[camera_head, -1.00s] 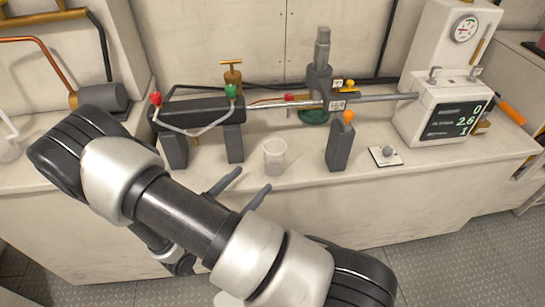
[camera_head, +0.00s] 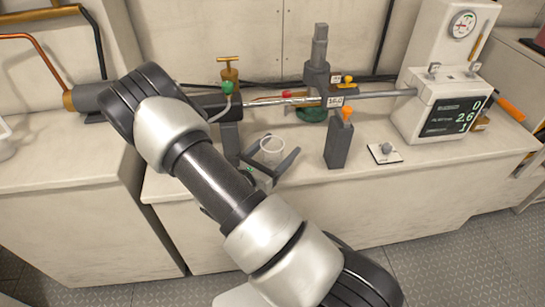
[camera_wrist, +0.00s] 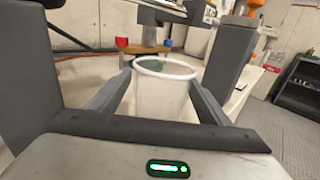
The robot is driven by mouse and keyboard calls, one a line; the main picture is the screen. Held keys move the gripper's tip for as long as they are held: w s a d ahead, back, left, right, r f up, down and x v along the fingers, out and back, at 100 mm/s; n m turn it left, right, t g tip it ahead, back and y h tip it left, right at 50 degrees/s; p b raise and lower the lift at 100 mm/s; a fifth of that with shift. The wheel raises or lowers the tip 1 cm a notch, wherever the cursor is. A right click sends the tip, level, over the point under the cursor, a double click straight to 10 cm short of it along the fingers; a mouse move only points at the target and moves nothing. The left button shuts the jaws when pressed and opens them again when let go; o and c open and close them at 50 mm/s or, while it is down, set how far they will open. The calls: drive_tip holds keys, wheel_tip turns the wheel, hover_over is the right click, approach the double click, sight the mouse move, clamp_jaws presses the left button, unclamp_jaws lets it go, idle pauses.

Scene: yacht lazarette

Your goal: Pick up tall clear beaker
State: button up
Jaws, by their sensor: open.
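The tall clear beaker (camera_head: 272,148) stands upright on the white counter (camera_head: 390,178), near its front edge. In the head view my gripper (camera_head: 272,159) is at the beaker, with one finger on each side of it. In the wrist view the beaker (camera_wrist: 163,88) shows its pale rim and whitish translucent wall between my two open fingers (camera_wrist: 160,92). A gap shows beside the rim, and I cannot tell whether either finger touches the wall. The beaker's lower part is hidden by my gripper.
A dark grey post (camera_head: 340,140) with an orange top stands close right of the beaker. Behind are a green valve knob (camera_head: 228,88) and a horizontal metal rod (camera_head: 375,95). A small plate with a knob (camera_head: 384,152) and a white display unit (camera_head: 445,112) stand farther right.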

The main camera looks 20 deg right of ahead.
drive_tip(key=shift+w+d, duration=0.25)
drive_tip(key=shift+d, duration=0.2)
drive_tip(key=c, duration=1.2)
drive_tip(key=shift+r, duration=0.1)
